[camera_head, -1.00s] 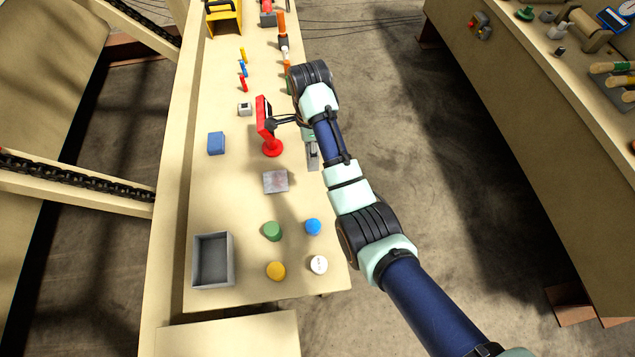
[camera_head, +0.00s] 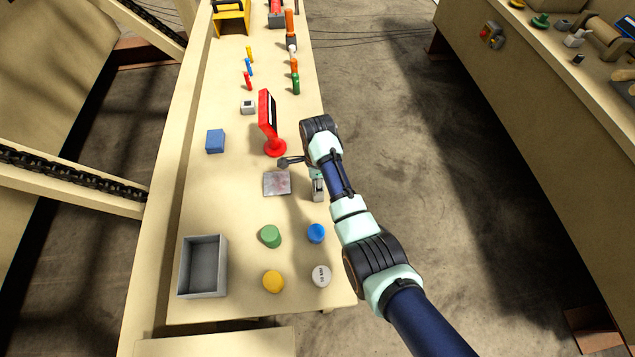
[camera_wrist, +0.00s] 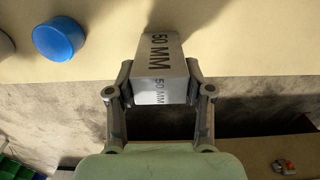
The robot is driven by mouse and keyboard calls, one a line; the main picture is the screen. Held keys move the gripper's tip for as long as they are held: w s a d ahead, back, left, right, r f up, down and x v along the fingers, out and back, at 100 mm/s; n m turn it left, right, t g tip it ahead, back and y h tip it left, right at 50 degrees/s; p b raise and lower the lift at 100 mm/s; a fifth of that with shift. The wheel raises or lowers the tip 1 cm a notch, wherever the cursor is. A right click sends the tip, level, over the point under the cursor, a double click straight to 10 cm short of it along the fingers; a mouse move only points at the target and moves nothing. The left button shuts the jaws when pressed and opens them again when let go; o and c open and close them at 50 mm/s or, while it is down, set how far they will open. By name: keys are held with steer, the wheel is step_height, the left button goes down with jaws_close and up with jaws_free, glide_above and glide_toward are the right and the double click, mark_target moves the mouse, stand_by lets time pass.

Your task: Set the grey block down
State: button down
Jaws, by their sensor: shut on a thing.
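The grey block (camera_wrist: 160,60), marked "50 MM", sits between the two fingers of my gripper (camera_wrist: 160,95) in the wrist view. The fingers are shut on its sides. In the head view the block (camera_head: 318,190) shows below my wrist, near the right edge of the long tan table (camera_head: 225,180). My gripper (camera_head: 317,174) is partly hidden there by my own arm. A shadow lies beyond the block in the wrist view. I cannot tell whether the block touches the table.
A grey-pink plate (camera_head: 277,183) lies left of the block, with a red stand (camera_head: 274,147) behind it. A blue cylinder (camera_head: 316,233), green cylinder (camera_head: 270,236), yellow cylinder (camera_head: 273,281) and white cylinder (camera_head: 321,276) stand nearer. A grey open bin (camera_head: 182,268) is at the front left.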

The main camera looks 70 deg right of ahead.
steer(key=shift+f, duration=0.2)
steer(key=shift+c, duration=2.2)
jaws_free()
steer(key=shift+f, duration=0.1)
step_height(320, 180, up, 12)
steer(key=p, duration=0.2)
